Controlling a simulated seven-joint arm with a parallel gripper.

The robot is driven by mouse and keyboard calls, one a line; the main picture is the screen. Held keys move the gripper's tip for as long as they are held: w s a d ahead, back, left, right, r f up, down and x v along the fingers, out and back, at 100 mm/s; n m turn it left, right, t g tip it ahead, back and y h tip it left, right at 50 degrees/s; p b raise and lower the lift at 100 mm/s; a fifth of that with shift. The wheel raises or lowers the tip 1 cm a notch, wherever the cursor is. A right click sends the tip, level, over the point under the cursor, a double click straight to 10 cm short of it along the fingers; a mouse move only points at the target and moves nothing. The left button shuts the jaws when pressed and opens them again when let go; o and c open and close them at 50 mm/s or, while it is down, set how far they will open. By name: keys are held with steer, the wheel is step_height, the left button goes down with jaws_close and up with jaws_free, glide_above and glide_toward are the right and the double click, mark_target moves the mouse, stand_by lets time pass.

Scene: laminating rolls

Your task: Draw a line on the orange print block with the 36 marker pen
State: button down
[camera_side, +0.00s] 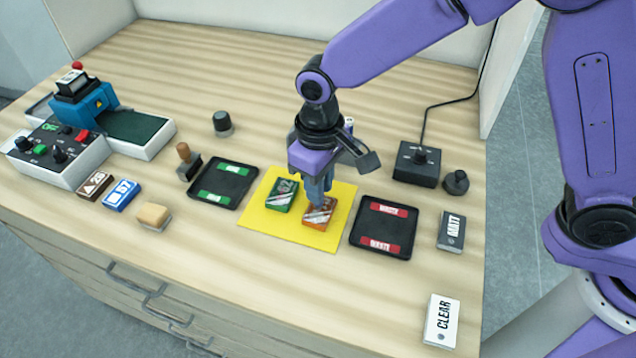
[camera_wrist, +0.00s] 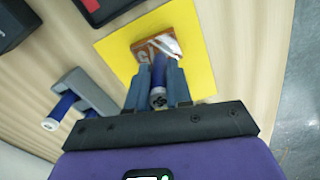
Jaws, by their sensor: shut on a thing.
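The orange print block (camera_side: 319,214) lies on the right part of a yellow mat (camera_side: 268,226). It has grey and white print on top and shows in the wrist view (camera_wrist: 143,50) just beyond the fingers. My gripper (camera_side: 318,195) points down over this block. In the wrist view my gripper (camera_wrist: 157,72) is shut on a blue marker pen (camera_wrist: 159,77), with a dark mark on its pale end that I cannot read surely. The pen's far end is at the block; I cannot tell whether it touches. In the side view the fingers mostly hide the pen.
A green block (camera_side: 281,195) sits left of the orange one on the mat. Black trays with green labels (camera_side: 222,186) and red labels (camera_side: 381,227) flank the mat. A grey holder (camera_wrist: 90,92) with another blue pen (camera_wrist: 60,106) stands nearby.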

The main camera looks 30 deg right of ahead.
steer(key=shift+w+d, duration=0.15)
steer(key=shift+d, duration=0.05)
steer(key=shift+w+d, duration=0.15)
steer(key=shift+d, duration=0.05)
steer(key=shift+w+d, duration=0.55)
stand_by(0.5)
steer(key=shift+r, duration=3)
